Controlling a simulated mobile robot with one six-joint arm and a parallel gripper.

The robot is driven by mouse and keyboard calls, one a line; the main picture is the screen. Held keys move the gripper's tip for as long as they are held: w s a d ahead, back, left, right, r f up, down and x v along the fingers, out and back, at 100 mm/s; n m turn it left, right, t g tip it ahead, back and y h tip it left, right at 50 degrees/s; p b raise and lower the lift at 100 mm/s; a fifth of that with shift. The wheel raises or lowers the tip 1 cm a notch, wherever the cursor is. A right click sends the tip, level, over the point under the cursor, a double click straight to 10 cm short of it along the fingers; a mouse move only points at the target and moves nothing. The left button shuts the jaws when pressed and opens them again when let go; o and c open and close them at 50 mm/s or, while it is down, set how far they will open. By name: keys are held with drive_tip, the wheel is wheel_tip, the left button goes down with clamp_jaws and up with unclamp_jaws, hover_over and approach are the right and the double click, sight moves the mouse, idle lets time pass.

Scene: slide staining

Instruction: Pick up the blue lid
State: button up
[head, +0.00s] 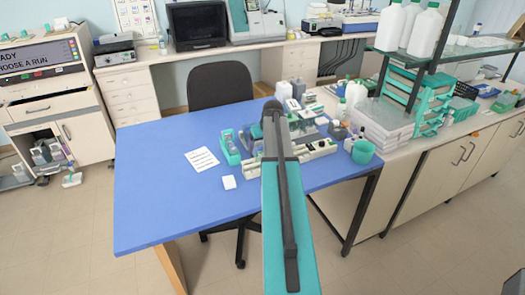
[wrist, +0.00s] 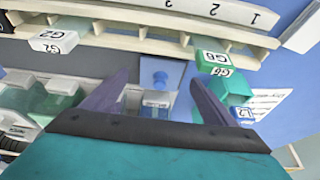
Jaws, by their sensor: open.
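The blue lid (wrist: 168,70) shows in the wrist view as a flat blue plate with a small round knob, between my fingertips. A clear container with a pale label (wrist: 156,100) shows just below it in the picture; I cannot tell whether the lid rests on it. My gripper (wrist: 158,78) is open, with one dark finger on each side of the lid and nothing held. In the head view my arm reaches over the blue table and hides the gripper; I cannot pick out the lid there.
A long pale rack numbered along its edge (wrist: 190,12) lies close by in the wrist view. Labelled white (wrist: 55,40) and green (wrist: 214,60) pieces sit around it. In the head view, a teal cup (head: 362,152) stands right; the blue table's left side (head: 150,190) is clear.

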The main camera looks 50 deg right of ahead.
drive_tip(key=shift+x, duration=1.05)
drive_tip(key=c, duration=1.1)
drive_tip(key=shift+r, duration=0.1)
drive_tip(key=shift+r+b, duration=1.35)
drive_tip(key=shift+r, duration=3.55)
